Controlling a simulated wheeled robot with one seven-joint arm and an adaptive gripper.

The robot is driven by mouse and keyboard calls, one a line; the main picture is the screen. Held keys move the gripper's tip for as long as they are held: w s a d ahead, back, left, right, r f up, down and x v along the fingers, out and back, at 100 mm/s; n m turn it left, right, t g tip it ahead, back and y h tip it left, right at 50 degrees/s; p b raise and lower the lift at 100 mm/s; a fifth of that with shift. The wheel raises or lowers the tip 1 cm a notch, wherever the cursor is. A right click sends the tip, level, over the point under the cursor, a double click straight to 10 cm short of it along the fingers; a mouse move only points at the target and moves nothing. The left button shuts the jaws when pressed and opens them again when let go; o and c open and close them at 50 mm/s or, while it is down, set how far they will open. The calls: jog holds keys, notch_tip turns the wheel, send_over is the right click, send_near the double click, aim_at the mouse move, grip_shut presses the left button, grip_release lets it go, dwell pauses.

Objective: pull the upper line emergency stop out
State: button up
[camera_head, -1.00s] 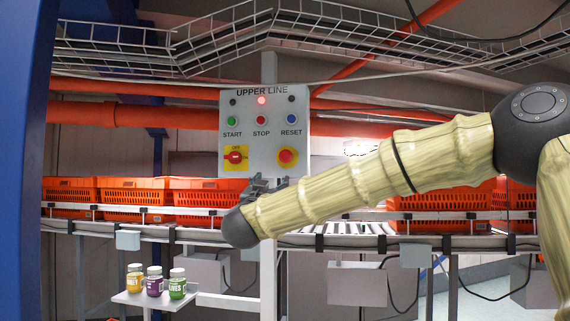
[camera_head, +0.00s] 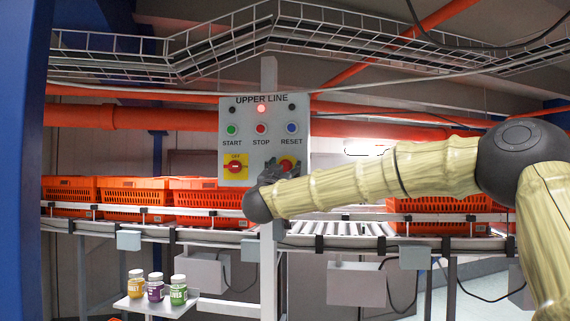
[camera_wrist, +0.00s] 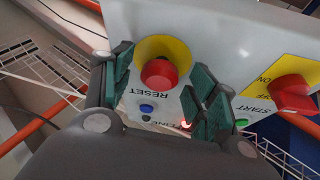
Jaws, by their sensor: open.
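The upper line panel (camera_head: 243,120) is a grey box with a lit red lamp (camera_head: 261,109) at the top. The emergency stop is a red mushroom button on a yellow disc, partly hidden behind my gripper in the head view (camera_head: 286,164). In the wrist view the red button (camera_wrist: 159,73) sits between my open fingers, toward their tips. My gripper (camera_wrist: 163,85) is open, with green pads on either side of the button; no contact shows. The gripper also shows in front of the panel's lower right in the head view (camera_head: 278,170).
A red rotary switch (camera_head: 235,167) on a yellow plate is left of the emergency stop. START (camera_head: 232,129), STOP (camera_head: 261,129) and RESET (camera_head: 292,127) buttons sit above. Orange totes (camera_head: 135,190) stand on the conveyor behind. Jars (camera_head: 157,287) stand on a low shelf.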

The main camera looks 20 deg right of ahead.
jog(key=shift+w+d+r, duration=0.15)
jog(key=shift+w+d, duration=0.05)
jog(key=shift+w, duration=0.1)
grip_shut()
jog(key=shift+s+a+f+b, duration=0.15)
jog(key=shift+f+b, duration=0.05)
jog(key=shift+b, duration=0.15)
jog(key=shift+s+a+b, duration=0.2)
jog(key=shift+s+b, duration=0.25)
jog(key=shift+w, duration=0.1)
jog(key=shift+c, duration=1.9)
grip_release()
jog(key=o, duration=0.4)
jog(key=shift+s+r, duration=0.15)
jog(key=shift+s, duration=0.05)
